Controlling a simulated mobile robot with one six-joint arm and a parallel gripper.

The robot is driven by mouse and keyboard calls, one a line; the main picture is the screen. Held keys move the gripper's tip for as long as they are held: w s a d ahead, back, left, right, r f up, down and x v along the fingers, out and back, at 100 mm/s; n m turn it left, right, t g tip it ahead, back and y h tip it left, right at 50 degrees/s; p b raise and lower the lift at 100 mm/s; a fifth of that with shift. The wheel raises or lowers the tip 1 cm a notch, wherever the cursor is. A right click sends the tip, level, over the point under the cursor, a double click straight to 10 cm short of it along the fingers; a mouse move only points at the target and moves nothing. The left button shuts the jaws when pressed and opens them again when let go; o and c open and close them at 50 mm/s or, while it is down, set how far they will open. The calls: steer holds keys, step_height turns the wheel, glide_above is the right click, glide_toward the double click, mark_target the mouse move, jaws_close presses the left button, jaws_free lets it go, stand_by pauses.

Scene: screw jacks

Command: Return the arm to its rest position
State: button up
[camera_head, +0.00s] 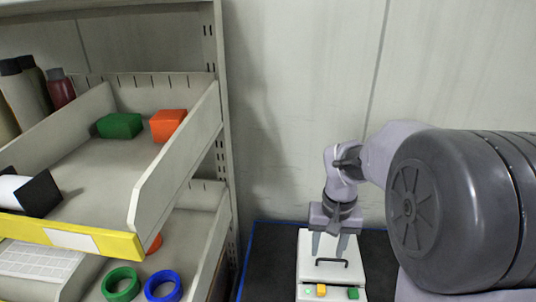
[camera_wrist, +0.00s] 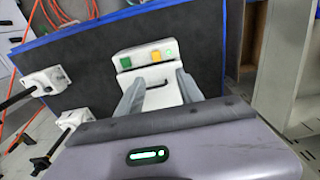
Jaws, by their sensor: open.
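My gripper (camera_head: 328,246) points down above a white box-like device with a black handle (camera_head: 331,262). In the wrist view its two grey fingers (camera_wrist: 159,97) stand apart on either side of the white device (camera_wrist: 150,69), with nothing seen between them but the device beyond. The device has a green button (camera_head: 353,293) and a yellow button (camera_head: 321,290) on its front edge. Whether the fingers touch the device cannot be told. My arm reaches in from the right in the head view.
The device stands on a dark mat with a blue edge (camera_wrist: 84,76). A shelf (camera_head: 131,205) on the left holds a green block (camera_head: 120,125), an orange block (camera_head: 168,125) and bottles. Below are a green ring (camera_head: 120,284) and a blue ring (camera_head: 163,286). White clamps with black rods (camera_wrist: 43,82) stand at the mat's edge.

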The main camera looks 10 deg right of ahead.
steer(key=s+a+f+t+y+b, duration=0.1)
steer(key=s+a+f+t+b, duration=0.1)
steer(key=s+a+f+b, duration=0.4)
steer(key=s+a+f+m+t+y+b, duration=0.1)
steer(key=s+a+f+t+b, duration=0.2)
steer(key=s+f+b, duration=0.9)
steer(key=a+b, duration=0.3)
steer(key=b, duration=0.4)
steer(key=shift+s+a+b, duration=0.15)
steer(key=shift+s+b, duration=0.05)
steer(key=shift+b, duration=0.2)
stand_by(1.3)
